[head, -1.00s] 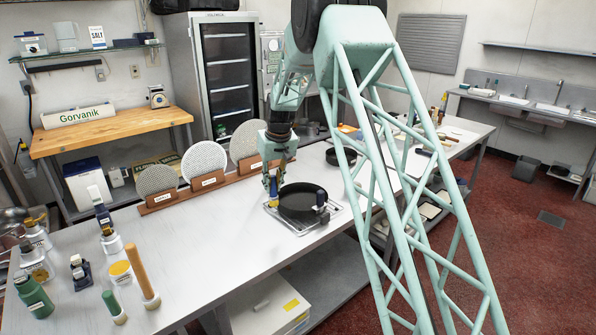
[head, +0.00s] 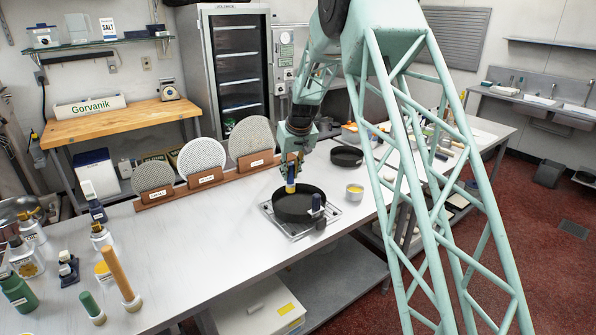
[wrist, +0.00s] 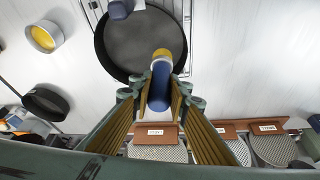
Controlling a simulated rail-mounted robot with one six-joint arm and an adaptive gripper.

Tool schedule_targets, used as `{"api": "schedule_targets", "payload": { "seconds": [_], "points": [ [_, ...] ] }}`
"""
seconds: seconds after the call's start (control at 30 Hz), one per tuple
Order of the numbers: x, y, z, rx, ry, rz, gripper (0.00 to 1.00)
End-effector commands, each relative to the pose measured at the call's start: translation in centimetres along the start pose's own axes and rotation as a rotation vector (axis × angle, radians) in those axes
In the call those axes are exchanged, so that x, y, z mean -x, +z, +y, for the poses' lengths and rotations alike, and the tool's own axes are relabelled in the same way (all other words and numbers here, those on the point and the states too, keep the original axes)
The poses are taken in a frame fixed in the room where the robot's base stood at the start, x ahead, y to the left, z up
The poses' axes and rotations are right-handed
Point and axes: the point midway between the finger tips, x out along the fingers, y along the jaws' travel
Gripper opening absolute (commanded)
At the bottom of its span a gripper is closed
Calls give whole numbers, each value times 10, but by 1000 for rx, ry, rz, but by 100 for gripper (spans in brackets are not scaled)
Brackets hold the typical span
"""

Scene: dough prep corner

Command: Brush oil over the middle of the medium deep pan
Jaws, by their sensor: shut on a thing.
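A black round pan (head: 287,212) sits on a metal rack (head: 326,219) at the bench's front edge; it also shows in the wrist view (wrist: 128,42). I cannot read its size. My gripper (head: 291,163) is shut on a brush (head: 291,186) with a blue handle, a pale collar and a yellow tip. The brush (wrist: 160,82) hangs roughly upright over the pan, its tip off the middle, toward the screens' side in the wrist view. I cannot tell whether the tip touches the pan. A bowl of yellow oil (head: 354,192) stands right of the pan.
A dark blue fixture (head: 316,206) stands at the pan's front right edge. Upright round screens in wooden holders (head: 204,181) line the back. Another dark pan (head: 346,156) lies farther back. Bottles and a rolling pin (head: 121,278) stand at left. The bench between is clear.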

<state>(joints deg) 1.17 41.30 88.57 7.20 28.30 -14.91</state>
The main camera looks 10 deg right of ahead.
Motion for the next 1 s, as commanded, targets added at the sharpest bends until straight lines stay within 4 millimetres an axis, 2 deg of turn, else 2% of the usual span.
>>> {"api": "schedule_targets", "payload": {
  "seconds": [0.57,1.0],
  "points": [
    [-1,1,0,0,1,4,5],
    [-23,10,0,-1,1,4,5]
  ]
}}
